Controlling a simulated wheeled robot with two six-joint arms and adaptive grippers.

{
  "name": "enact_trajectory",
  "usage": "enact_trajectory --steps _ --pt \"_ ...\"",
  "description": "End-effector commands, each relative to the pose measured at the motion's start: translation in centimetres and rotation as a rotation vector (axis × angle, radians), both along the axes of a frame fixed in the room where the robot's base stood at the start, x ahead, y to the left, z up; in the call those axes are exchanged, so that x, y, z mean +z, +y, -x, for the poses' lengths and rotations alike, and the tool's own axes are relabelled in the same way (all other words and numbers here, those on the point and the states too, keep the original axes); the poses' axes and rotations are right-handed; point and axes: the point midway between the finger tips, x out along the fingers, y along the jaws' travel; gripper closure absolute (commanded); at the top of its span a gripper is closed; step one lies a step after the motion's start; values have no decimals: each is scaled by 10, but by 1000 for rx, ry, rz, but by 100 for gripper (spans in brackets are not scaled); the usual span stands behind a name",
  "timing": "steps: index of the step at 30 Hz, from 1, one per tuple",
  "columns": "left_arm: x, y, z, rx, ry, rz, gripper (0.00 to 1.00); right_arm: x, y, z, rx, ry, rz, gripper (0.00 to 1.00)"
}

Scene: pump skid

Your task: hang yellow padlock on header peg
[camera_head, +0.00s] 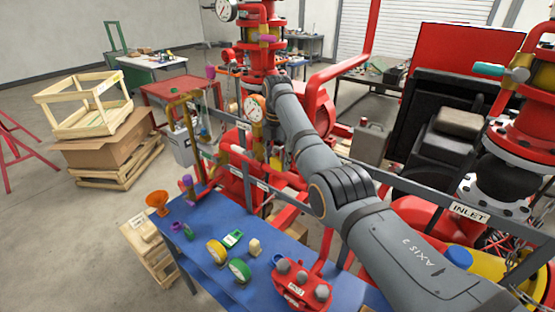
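My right arm comes in from the lower right and reaches up and left across the skid. Its gripper (264,82) is at the far end, beside the red vertical pipework (262,58). The fingers are small and partly hidden by the wrist, so I cannot tell whether they are open or hold anything. I cannot make out the yellow padlock or the header peg with certainty. My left gripper is not in view.
A blue bench (200,212) carries an orange funnel (157,199), a yellow roll (216,251), a green roll (239,270) and a red box with knobs (301,286). A grey rail labelled INLET (469,212) crosses the right side. The floor at left is clear before a wooden crate (85,125).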

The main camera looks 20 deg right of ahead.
Motion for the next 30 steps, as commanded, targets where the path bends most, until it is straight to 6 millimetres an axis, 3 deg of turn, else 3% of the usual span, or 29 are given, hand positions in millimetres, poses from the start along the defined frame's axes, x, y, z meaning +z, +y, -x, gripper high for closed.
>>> enact_trajectory --steps 3,13,21,30 --pt "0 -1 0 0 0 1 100 0 0 0 0 0 0 29" --pt "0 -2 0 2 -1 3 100 4 0 0 0 0 0 29" --pt "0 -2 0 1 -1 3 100 54 0 0 0 -3 0 29" --pt "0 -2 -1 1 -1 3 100 75 0 0 0 1 1 29"
